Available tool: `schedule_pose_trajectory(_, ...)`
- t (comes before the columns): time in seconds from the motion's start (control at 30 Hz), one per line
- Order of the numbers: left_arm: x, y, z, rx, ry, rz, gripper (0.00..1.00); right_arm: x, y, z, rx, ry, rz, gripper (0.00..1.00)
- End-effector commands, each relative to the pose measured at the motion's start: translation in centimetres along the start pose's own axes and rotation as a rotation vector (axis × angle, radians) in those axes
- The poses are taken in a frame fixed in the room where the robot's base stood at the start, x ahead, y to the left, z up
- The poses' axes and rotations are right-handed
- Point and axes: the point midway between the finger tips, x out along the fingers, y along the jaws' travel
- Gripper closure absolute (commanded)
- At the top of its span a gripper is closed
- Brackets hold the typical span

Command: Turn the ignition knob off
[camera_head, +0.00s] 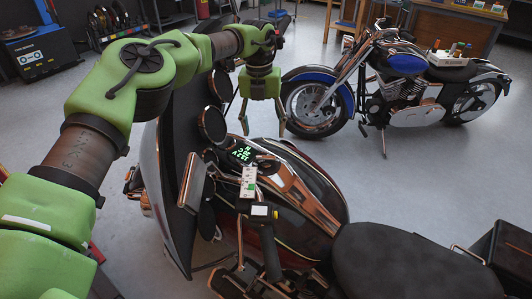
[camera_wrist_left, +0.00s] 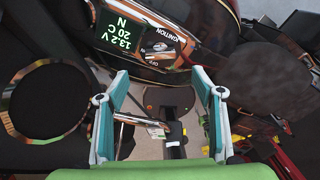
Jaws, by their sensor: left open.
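The ignition knob (camera_wrist_left: 159,47) shows in the left wrist view as a small pale piece on the dark tank console, between the printed words IGNITION and OFF. Its exact setting is too small to tell. A lit green display (camera_wrist_left: 123,40) is just left of it; it also shows in the head view (camera_head: 242,154). My left gripper (camera_head: 262,122) hangs above the far side of the near motorcycle. In the left wrist view, my left gripper (camera_wrist_left: 163,75) has its fingers wide apart with nothing held, and the knob appears beyond the tips, apart from them. My right gripper is not in view.
The near motorcycle's black seat (camera_head: 400,262) is at lower right. Its round mirror-like parts and handlebar controls (camera_head: 262,211) crowd the space near the display. A blue motorcycle (camera_head: 400,75) stands behind, with a small tray (camera_head: 448,59) on its seat. Grey floor between them is clear.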

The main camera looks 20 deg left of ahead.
Motion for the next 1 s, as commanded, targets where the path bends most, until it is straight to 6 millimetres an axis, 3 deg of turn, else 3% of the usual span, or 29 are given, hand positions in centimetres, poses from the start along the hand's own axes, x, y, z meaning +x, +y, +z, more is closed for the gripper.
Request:
schedule_pose_trajectory(0.3,6.7,0.0,-0.1,0.0,0.004,0.002,0.39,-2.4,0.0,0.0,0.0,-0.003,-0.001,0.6)
schedule_pose_trajectory(0.5,9.3,0.0,-0.1,0.0,0.003,0.002,0.39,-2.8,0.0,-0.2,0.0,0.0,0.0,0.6)
schedule_pose_trajectory(0.9,10.2,0.0,-0.1,0.001,0.001,0.001,0.39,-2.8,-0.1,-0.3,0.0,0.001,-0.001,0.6)
schedule_pose_trajectory(1.0,10.1,0.0,-0.1,0.001,0.001,0.001,0.62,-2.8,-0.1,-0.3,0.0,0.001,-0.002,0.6)
